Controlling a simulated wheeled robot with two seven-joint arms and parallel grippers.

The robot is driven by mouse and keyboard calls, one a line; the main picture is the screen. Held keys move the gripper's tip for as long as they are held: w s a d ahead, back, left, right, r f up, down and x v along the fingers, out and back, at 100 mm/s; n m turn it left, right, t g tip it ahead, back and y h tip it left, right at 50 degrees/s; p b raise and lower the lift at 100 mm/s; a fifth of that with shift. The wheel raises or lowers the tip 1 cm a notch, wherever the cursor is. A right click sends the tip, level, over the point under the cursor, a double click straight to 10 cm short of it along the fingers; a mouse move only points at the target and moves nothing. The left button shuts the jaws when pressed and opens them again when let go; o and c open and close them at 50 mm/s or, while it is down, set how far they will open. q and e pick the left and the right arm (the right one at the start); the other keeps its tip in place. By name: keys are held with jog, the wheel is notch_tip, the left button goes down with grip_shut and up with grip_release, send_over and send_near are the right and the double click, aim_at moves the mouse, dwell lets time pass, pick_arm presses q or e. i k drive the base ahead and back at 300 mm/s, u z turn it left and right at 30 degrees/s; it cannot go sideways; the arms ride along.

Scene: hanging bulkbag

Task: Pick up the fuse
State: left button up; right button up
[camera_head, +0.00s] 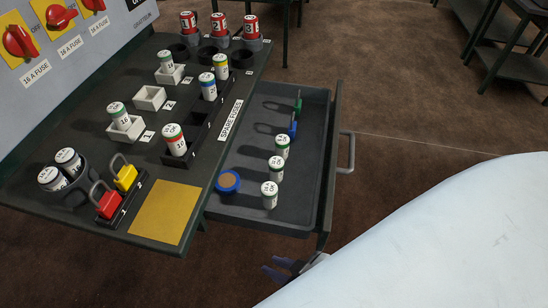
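Several cylindrical fuses stand about. In the spare fuses rack are a red-banded fuse (173,140), a blue-banded fuse (208,86) and a yellow-banded fuse (220,66). White blocks hold a fuse (118,116) at 1 and a fuse (166,62) at the back; the block at 2 (150,98) is empty. Three white fuses (269,195) (276,168) (282,146) stand in the open drawer. My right gripper (269,265) is low, in front of and below the drawer; its purple fingers look apart and empty. My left gripper is out of view.
The drawer (318,190) also holds a blue roll (228,181) and small green and blue tools. Red and yellow padlocks (107,203) and a dark cup (72,188) with two fuses stand at the front left. A large pale surface hides the lower right.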

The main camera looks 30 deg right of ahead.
aim_at(269, 190)
jog(key=z, duration=0.9)
